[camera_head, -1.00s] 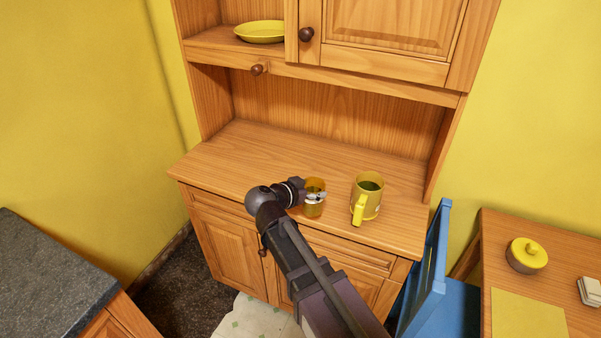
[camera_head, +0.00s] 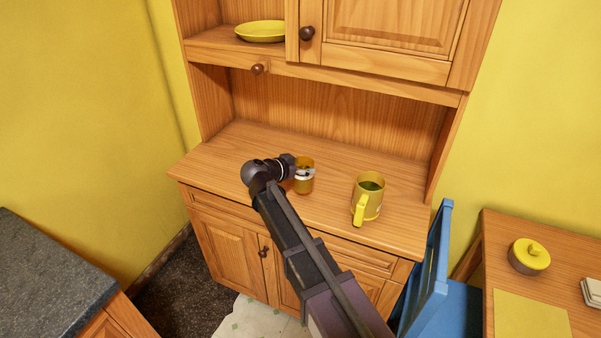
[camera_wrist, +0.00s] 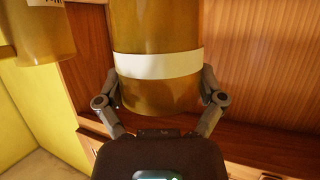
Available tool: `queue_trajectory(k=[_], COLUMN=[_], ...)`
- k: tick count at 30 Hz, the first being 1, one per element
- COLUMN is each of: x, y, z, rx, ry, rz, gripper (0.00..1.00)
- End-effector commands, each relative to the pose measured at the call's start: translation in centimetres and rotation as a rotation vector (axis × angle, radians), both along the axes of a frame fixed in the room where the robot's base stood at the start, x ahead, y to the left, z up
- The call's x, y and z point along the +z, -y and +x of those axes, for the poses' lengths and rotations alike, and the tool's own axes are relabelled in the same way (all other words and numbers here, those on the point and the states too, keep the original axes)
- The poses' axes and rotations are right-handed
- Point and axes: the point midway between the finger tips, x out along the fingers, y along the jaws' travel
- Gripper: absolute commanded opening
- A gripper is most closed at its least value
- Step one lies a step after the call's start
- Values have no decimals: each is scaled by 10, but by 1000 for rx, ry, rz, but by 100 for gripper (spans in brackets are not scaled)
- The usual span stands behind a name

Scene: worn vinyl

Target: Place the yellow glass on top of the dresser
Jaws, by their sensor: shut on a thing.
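The yellow glass (camera_head: 303,182) is amber and see-through with a pale band, and it is over the dresser's wooden counter (camera_head: 245,150). My gripper (camera_head: 300,174) is shut on it from the left in the head view. In the wrist view the glass (camera_wrist: 155,90) fills the upper middle, with my gripper's fingers (camera_wrist: 160,98) on both its sides. It looks upright. I cannot tell whether its base touches the counter or is a little above it.
A yellow mug (camera_head: 369,198) stands on the counter to the right of the glass. A yellow plate (camera_head: 261,32) is on the shelf above. A blue chair (camera_head: 436,265) and a table with a yellow-lidded pot (camera_head: 529,256) are at the right. The counter's left part is clear.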

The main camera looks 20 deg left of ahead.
Motion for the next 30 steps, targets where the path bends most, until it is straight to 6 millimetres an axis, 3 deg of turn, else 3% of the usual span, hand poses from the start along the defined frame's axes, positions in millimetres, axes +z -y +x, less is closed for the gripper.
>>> queue_trajectory(k=[9, 19, 30], x=[-2, -31, -36], y=[-9, -6, -6], z=[15, 12, 12], rx=[-1, -1, -2], ry=[1, 1, 1], rz=[-1, -1, -1], gripper=[27, 27, 27])
